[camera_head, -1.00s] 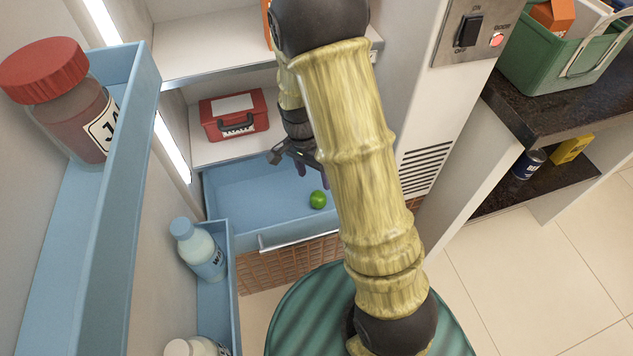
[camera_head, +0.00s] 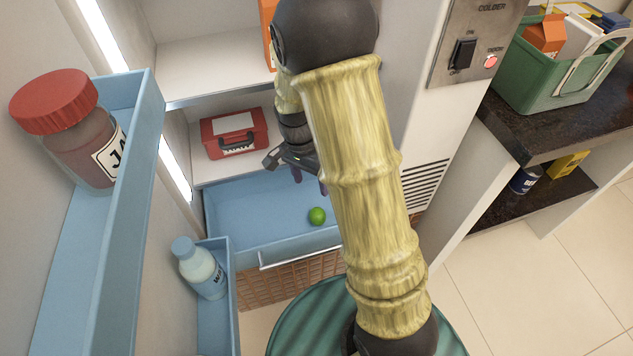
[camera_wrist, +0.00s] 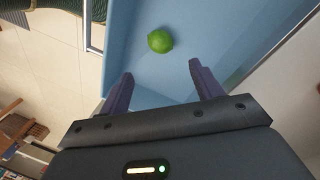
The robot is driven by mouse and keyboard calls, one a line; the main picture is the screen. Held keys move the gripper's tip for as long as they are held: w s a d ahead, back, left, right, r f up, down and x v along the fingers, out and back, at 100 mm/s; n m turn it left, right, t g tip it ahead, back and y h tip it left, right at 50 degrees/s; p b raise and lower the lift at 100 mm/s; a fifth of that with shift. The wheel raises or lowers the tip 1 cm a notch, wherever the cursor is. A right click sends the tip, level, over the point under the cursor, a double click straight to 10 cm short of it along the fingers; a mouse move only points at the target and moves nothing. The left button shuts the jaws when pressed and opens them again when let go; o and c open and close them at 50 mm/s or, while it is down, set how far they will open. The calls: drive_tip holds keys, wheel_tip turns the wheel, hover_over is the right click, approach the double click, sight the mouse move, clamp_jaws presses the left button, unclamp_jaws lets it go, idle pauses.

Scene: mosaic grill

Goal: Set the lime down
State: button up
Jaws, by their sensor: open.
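The green lime (camera_head: 317,216) lies on the floor of the open blue drawer (camera_head: 245,213) at the bottom of the fridge. In the wrist view the lime (camera_wrist: 160,40) sits beyond the fingertips, apart from them. My gripper (camera_wrist: 160,82) is open with nothing between its two purple fingers. In the head view my gripper (camera_head: 309,183) is over the back part of the drawer, partly hidden by my own arm.
A red box (camera_head: 235,133) stands on the shelf above the drawer. The fridge door at left holds a red-lidded jar (camera_head: 75,130) and a bottle (camera_head: 200,268). A green basket (camera_head: 560,70) stands on the dark counter at right.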

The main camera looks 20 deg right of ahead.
drive_tip(key=s+d+r+n+t+y, duration=0.1)
drive_tip(key=s+r+n+t, duration=0.3)
drive_tip(key=s+r+n, duration=0.4)
drive_tip(key=s+n, duration=0.2)
drive_tip(key=shift+n, duration=0.4)
drive_tip(key=shift+d, duration=0.1)
idle(0.3)
